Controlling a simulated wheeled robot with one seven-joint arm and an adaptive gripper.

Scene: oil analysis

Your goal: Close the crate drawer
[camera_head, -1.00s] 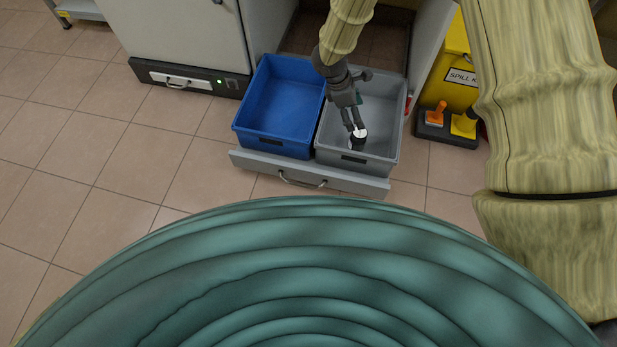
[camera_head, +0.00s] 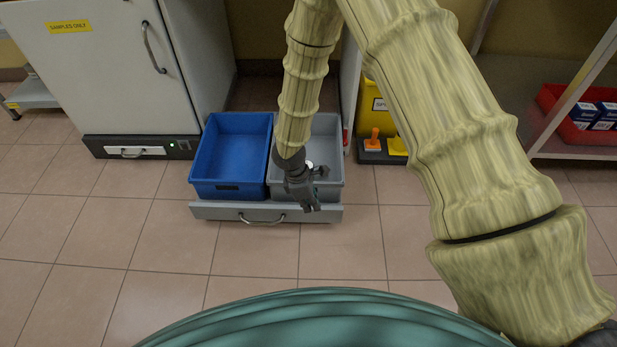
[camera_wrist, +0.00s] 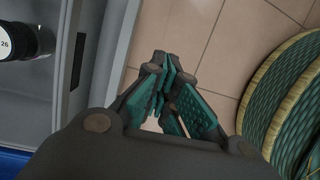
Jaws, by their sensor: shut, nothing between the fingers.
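The crate drawer (camera_head: 232,211) is a low grey drawer, pulled out between the white cabinet and a panel. It carries a blue crate (camera_head: 213,187) on the left and a grey crate (camera_head: 336,150) on the right. Its front has a curved metal handle (camera_head: 262,219). My gripper (camera_head: 312,208) hangs at the front of the grey crate, near the right part of the drawer front. In the wrist view my gripper (camera_wrist: 168,95) is shut and empty, over the tiled floor beside the drawer edge. I cannot tell whether it touches the drawer.
A dark bottle with a white cap (camera_wrist: 25,42) lies or stands in the grey crate. A yellow spill kit (camera_head: 373,112) and shelving (camera_head: 578,152) stand right. The floor in front is clear.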

